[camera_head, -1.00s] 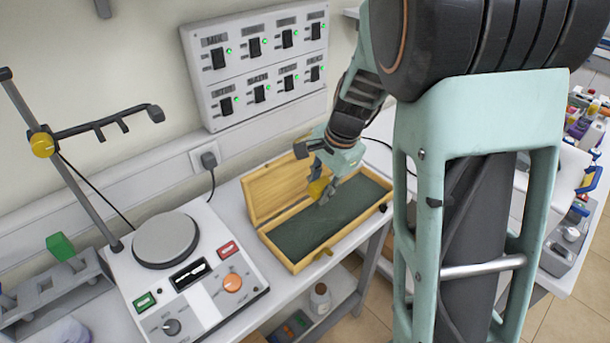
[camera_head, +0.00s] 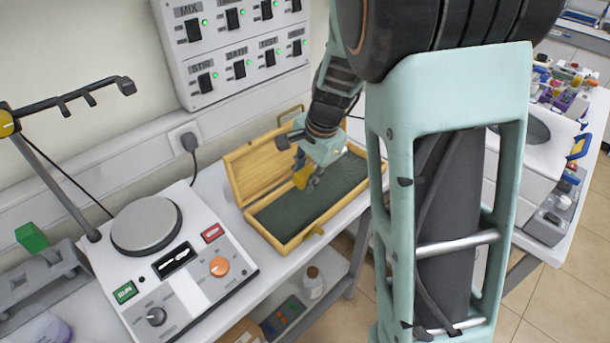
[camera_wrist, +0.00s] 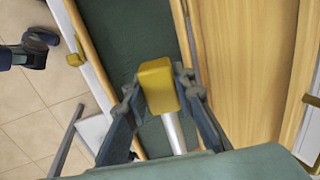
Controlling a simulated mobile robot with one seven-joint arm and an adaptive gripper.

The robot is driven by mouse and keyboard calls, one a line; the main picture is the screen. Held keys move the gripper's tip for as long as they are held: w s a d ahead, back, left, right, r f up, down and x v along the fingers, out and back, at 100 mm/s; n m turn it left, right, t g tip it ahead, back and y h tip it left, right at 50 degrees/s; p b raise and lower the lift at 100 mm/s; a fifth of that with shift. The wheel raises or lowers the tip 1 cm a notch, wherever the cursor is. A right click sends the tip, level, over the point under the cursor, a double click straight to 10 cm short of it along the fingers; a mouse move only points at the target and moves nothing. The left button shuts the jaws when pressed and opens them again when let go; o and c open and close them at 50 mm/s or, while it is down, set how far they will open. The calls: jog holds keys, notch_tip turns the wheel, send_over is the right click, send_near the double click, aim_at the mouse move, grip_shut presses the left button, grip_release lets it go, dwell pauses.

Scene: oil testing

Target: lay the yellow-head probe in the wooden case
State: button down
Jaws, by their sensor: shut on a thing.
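The yellow-head probe (camera_wrist: 158,86) is between the fingers of my gripper (camera_wrist: 158,100) in the wrist view, its yellow head uppermost in the picture and its metal rod running down out of view. In the head view the yellow head (camera_head: 303,177) shows beside my gripper (camera_head: 311,183), over the case. The wooden case (camera_head: 292,241) lies open on the bench with a dark green lining (camera_head: 295,215). Its lid (camera_head: 255,166) stands up at the back. My gripper is shut on the probe's head. I cannot tell whether the probe touches the lining.
A hotplate stirrer (camera_head: 165,260) stands left of the case, with a clamp stand (camera_head: 65,190) at its back. A switch panel (camera_head: 245,50) hangs on the wall behind. A bottle (camera_head: 313,283) is on the lower shelf. The lining's left part is clear.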

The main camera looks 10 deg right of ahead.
aim_at(302, 202)
jog(key=shift+f+b, duration=2.3)
jog(key=shift+f, duration=0.8)
jog(key=c, duration=1.5)
grip_release()
jog(key=shift+c, duration=0.2)
jog(key=v, duration=1.2)
